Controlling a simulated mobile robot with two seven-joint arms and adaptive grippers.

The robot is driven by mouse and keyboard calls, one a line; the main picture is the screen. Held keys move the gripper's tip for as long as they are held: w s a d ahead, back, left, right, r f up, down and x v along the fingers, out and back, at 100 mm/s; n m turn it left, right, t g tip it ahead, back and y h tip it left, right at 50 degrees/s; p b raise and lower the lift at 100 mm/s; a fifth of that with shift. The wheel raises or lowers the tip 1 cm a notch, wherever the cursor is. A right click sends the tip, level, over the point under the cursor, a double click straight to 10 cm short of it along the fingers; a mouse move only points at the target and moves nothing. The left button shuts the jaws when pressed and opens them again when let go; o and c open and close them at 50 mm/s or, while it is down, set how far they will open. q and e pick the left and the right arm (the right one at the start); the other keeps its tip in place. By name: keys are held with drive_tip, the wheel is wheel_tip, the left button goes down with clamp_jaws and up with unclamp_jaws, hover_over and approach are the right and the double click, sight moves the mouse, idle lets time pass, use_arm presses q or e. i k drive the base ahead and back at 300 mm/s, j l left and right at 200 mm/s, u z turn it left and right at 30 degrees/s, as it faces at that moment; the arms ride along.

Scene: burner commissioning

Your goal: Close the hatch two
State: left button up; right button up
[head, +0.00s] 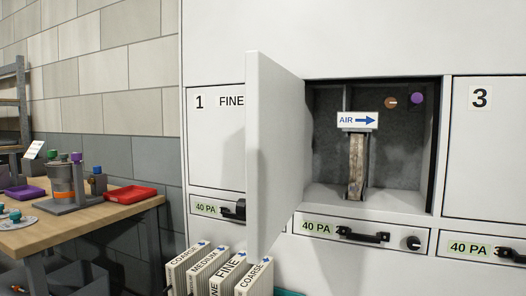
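Hatch two is the open middle compartment of the white cabinet. Its white door (273,150) is hinged on the left side of the opening and stands swung out towards me. Inside the grey-lined compartment (400,160), a filter (357,168) stands on edge. A sign reading AIR (357,121) with a blue arrow pointing right is above the filter. A brown knob (391,102) and a purple knob (417,98) are on the back wall. Neither of my grippers is in view.
Closed panels 1 (215,125) and 3 (490,150) flank the opening. Several labelled filters (222,270) stand below the door. A wooden workbench (85,215) with a red tray (131,194) is at left.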

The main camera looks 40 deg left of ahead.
sight(275, 100)
drive_tip(key=k+j, duration=0.1)
drive_tip(key=j, duration=1.05)
drive_tip(key=k+j, duration=0.15)
drive_tip(key=j, duration=1)
drive_tip(key=k, duration=0.05)
